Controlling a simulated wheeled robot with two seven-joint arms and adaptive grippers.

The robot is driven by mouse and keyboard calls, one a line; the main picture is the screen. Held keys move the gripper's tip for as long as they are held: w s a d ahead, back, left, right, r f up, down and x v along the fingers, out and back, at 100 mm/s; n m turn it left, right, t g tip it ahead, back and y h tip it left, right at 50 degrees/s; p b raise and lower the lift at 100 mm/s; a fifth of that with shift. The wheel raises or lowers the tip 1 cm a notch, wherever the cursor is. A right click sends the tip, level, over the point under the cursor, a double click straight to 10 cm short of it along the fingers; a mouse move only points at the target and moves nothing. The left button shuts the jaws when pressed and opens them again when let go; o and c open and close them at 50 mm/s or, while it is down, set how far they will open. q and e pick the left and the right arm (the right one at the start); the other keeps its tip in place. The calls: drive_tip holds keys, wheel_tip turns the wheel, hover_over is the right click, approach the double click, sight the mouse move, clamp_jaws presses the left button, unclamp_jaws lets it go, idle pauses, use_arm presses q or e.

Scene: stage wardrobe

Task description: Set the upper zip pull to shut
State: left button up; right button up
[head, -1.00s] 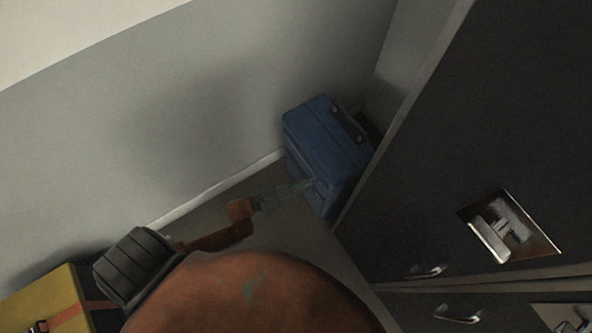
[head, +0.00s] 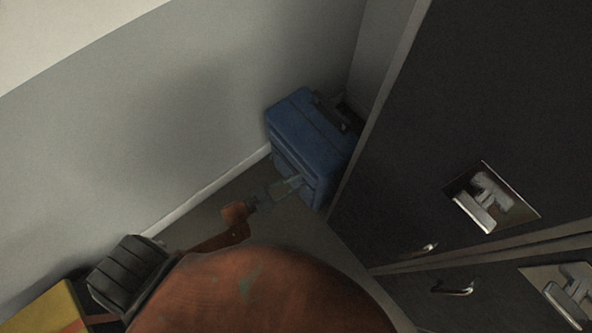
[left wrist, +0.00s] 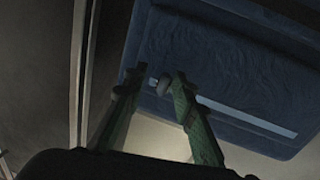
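A blue suitcase (head: 308,135) stands upright in the corner between the wall and the dark cabinet. My left gripper (head: 294,183) is at its front face. In the left wrist view the two green fingers (left wrist: 156,80) are apart, before the blue case front (left wrist: 215,55). A small rounded grey knob, which looks like a zip pull (left wrist: 162,86), shows between the fingertips, nearer the right finger; contact cannot be told. A pale straight strip (left wrist: 250,118) runs from near it to the lower right. My right gripper is not in view.
The dark cabinet (head: 430,150) with recessed handles stands close on the right of the suitcase. The grey wall (head: 200,110) is behind and left. A yellow box (head: 45,312) is at the lower left. Some bare floor shows before the suitcase.

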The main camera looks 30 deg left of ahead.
use_arm(q)
drive_tip(key=v, duration=1.2)
idle(0.5)
